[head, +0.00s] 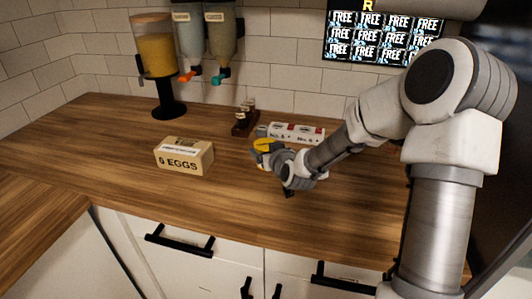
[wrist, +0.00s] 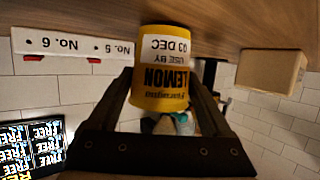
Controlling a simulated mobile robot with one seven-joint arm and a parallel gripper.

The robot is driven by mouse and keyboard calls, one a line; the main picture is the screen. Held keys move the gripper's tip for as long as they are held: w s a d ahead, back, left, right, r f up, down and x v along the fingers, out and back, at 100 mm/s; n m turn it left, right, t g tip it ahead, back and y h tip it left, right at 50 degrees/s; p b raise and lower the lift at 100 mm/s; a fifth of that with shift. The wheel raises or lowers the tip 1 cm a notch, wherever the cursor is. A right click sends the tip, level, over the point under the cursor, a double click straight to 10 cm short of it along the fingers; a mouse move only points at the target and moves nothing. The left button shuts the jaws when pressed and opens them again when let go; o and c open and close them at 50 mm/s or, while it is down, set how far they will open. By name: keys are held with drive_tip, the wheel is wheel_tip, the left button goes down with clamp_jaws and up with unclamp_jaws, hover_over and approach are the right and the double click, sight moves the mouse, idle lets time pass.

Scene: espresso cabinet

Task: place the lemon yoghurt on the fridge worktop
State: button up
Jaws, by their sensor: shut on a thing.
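The lemon yoghurt is a yellow pot (wrist: 160,97) with a white date label; in the head view (head: 264,144) only a small yellow part shows. My gripper (head: 266,150) is shut on it, with one finger on each side in the wrist view (wrist: 165,88). The pot looks upright. It is over or on the wooden worktop (head: 220,195), between the egg box and the white numbered box. I cannot tell whether its base touches the wood.
An egg box (head: 184,156) stands to the left. A white numbered box (head: 297,134) and a dark rack with small bottles (head: 244,122) stand behind the gripper. The worktop's front is clear.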

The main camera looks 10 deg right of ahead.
drive_tip(key=shift+f, duration=0.3)
drive_tip(key=shift+f, duration=0.1)
drive_tip(key=o, duration=1.3)
drive_tip(key=shift+r, duration=0.25)
drive_tip(key=shift+s+d+r, duration=0.1)
drive_tip(key=shift+s, duration=0.15)
drive_tip(key=p+v, duration=0.1)
drive_tip(key=v, duration=1)
drive_tip(key=shift+w, duration=0.1)
drive_tip(key=shift+s+r+p, duration=0.1)
drive_tip(key=shift+s+p, duration=0.2)
drive_tip(key=shift+s, duration=0.05)
